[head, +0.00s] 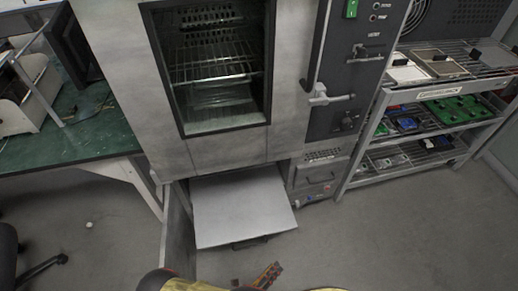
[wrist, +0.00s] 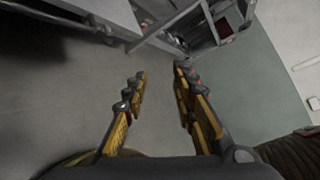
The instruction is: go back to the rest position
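My gripper (wrist: 160,78) is open and empty in the wrist view. Its two yellow and dark fingers stand apart with bare grey floor showing between them. In the head view only a small part of my gripper (head: 258,277) shows at the bottom edge, low in front of the large grey oven cabinet (head: 235,150). It looks apart from the cabinet, and most of the arm is outside the picture.
A flat grey drawer or panel (head: 240,208) sticks out low from the cabinet. A green-topped bench (head: 85,135) stands at left, with a chair (head: 30,265) below it. A wire shelf rack (head: 440,100) stands at right. The floor (head: 400,235) at lower right is clear.

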